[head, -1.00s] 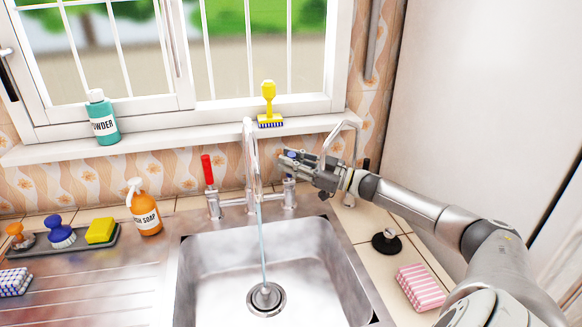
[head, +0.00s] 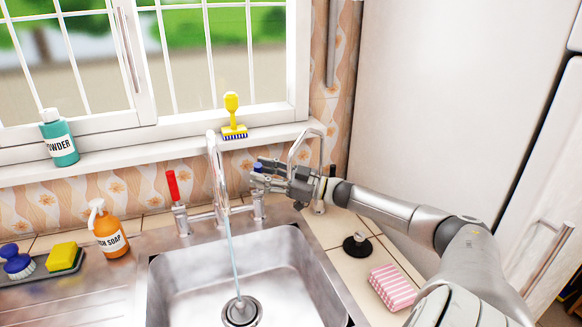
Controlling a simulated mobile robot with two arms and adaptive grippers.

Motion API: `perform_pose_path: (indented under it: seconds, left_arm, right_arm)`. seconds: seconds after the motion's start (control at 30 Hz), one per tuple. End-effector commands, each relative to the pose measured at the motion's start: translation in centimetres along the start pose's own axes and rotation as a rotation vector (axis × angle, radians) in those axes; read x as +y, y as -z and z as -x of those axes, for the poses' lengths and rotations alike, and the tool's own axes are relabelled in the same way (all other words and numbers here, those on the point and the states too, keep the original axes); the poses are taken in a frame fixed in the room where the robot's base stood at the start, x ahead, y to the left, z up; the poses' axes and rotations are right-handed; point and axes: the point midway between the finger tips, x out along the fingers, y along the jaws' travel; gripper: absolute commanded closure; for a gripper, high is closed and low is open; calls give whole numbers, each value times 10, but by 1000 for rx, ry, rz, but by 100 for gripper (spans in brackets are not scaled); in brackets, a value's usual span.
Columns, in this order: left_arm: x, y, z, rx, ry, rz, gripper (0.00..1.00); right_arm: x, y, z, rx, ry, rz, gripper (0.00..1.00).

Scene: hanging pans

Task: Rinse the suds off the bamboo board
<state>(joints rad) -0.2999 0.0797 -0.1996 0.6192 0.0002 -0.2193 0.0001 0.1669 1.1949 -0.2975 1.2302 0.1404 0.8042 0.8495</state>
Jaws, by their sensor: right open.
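The sink (head: 185,290) is empty apart from its drain fitting (head: 240,312). A thin stream of water (head: 233,262) runs from the tall faucet (head: 217,185) down to the drain. The red tap handle (head: 172,186) stands upright left of the spout. My right gripper (head: 258,174) is open at the right-hand, blue-marked tap (head: 258,207), its fingers beside the top of that tap; I cannot tell whether they touch it. No bamboo board and no suds show. My left gripper is not in view.
An orange soap bottle (head: 108,232), a yellow sponge (head: 63,256) and a blue brush (head: 17,263) stand left of the sink. A black stopper (head: 357,245) and a pink striped cloth (head: 393,287) lie right. A yellow brush (head: 232,117) and powder bottle (head: 58,140) stand on the sill.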

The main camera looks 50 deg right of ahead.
Motion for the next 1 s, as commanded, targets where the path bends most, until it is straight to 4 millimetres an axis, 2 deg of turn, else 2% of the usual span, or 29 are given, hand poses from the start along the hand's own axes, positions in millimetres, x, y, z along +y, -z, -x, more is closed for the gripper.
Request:
perform_pose_path:
  seconds: [0.4, 1.0]
  left_arm:
    - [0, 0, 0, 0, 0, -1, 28]
    - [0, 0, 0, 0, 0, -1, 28]
  right_arm:
    - [0, -1, 45, -5, 1, 1, 58]
    - [0, -1, 95, -2, 0, 0, 58]
